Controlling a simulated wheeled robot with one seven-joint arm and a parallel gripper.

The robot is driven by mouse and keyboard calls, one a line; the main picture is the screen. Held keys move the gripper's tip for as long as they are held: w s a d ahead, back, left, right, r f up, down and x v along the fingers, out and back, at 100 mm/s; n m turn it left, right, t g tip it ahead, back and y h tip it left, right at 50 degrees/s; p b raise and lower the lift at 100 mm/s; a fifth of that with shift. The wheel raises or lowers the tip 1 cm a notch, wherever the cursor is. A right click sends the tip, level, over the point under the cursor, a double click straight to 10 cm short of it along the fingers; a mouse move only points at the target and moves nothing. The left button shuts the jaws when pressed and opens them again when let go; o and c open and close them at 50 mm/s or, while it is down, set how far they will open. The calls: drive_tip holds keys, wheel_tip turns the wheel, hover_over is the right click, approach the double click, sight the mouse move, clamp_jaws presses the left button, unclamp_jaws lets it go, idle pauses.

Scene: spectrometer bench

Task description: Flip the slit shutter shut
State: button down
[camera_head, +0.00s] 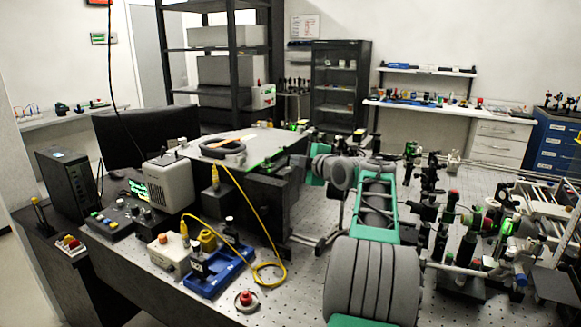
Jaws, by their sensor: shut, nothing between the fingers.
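A dark box-shaped instrument (270,200) with a wide pale lid stands on the perforated bench left of my arm. It may be the spectrometer, but the picture does not settle this. I cannot make out a slit shutter or its position; the box's right side is partly behind my arm. My grey and green arm reaches from the bottom middle up to the box's right end. The arm's far end is by that end of the box. I cannot pick out my gripper's fingers there; they seem hidden behind my own links.
A yellow cable (253,222) loops from the box to the bench. A blue tray (210,283), a pale grey unit (168,185) and a monitor (150,135) stand at left. Crowded optics posts (435,215) fill the right. Some bare bench (305,285) shows left of my arm.

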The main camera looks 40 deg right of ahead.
drive_tip(key=b+v, duration=0.2)
drive_tip(key=v, duration=1.1)
drive_tip(key=shift+a+f+b, duration=0.2)
drive_tip(key=shift+b, duration=0.2)
